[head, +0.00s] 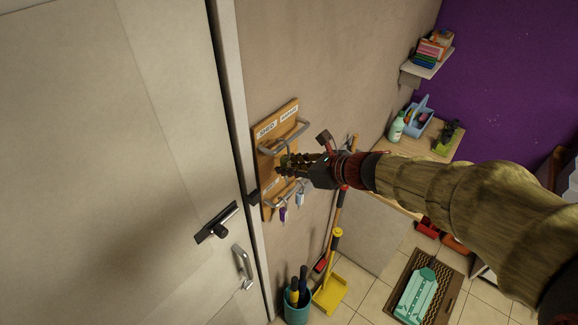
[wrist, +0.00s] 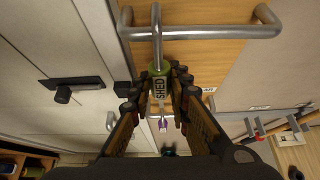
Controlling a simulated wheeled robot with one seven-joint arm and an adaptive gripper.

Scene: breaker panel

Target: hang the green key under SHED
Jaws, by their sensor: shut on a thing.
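The green key tag (wrist: 159,73), marked SHED, is pinched between the fingertips of my gripper (wrist: 158,90). Its metal loop (wrist: 156,30) stands up across the upper metal rail (wrist: 205,33); whether it passes around the rail or only in front, I cannot tell. In the head view my gripper (head: 288,163) is shut on the green tag, close to the wooden key board (head: 267,170). The SHED label (head: 266,130) is at the board's upper left, above the upper rail (head: 296,138). The key's lower part is mostly hidden by the fingers.
A purple key (head: 283,214) and a pale blue key (head: 299,199) hang on the lower rail. A second label (head: 289,115) is right of SHED. The door (head: 130,160) with its black handle (head: 216,223) is left of the board. Long-handled tools stand below right.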

